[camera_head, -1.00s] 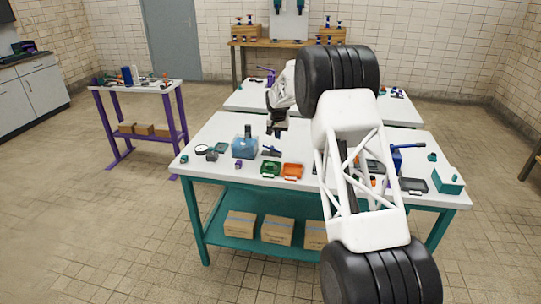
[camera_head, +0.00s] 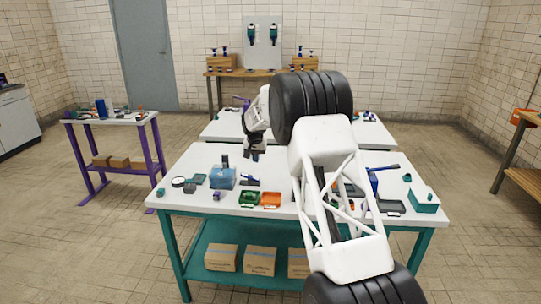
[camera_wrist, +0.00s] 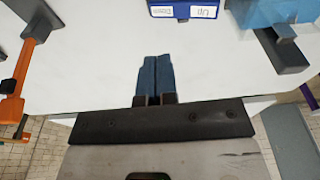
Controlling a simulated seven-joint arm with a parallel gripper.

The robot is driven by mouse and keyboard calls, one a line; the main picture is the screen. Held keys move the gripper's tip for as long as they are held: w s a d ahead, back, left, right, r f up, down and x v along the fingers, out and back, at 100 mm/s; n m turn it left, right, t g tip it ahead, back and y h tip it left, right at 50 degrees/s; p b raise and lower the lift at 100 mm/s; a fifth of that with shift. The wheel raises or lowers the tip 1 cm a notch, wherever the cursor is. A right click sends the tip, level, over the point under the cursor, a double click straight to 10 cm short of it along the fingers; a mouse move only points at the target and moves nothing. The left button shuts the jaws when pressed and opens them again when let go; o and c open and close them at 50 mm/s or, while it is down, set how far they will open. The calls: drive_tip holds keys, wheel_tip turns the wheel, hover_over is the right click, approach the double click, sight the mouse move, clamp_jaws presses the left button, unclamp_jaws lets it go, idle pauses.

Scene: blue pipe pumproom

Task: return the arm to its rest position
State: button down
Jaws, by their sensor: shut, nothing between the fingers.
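My white arm (camera_head: 337,200) with black ribbed joints reaches from the bottom right of the head view over the white table. My gripper (camera_head: 254,156) is small and dark there, above the table's back part. In the wrist view, its two blue-grey fingers (camera_wrist: 154,78) lie side by side, shut with nothing between them, over the bare white tabletop (camera_wrist: 110,60). They are apart from the objects around them. How high they are above the table is hard to tell.
The tabletop holds a translucent blue box (camera_head: 222,179), green (camera_head: 249,198) and orange (camera_head: 271,200) trays, and a teal box (camera_head: 423,201). The wrist view shows a blue "Up/Down" block (camera_wrist: 183,9) and an orange tool (camera_wrist: 22,75). A second white table stands behind.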

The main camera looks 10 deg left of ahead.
drive_tip(key=s+d+r, duration=1.3)
drive_tip(key=s, duration=0.4)
drive_tip(key=s+d+r, duration=1.2)
drive_tip(key=s, duration=0.4)
drive_tip(key=s+d+r, duration=0.1)
drive_tip(key=s+d, duration=0.3)
drive_tip(key=s, duration=0.7)
drive_tip(key=s+d, duration=0.4)
drive_tip(key=s, duration=0.6)
drive_tip(key=s+d+f, duration=0.2)
drive_tip(key=s+f, duration=0.1)
drive_tip(key=s, duration=0.7)
drive_tip(key=s+d+f, duration=0.2)
drive_tip(key=s+f, duration=0.2)
drive_tip(key=s, duration=0.7)
drive_tip(key=shift+s+d+t, duration=0.3)
drive_tip(key=shift+t, duration=0.1)
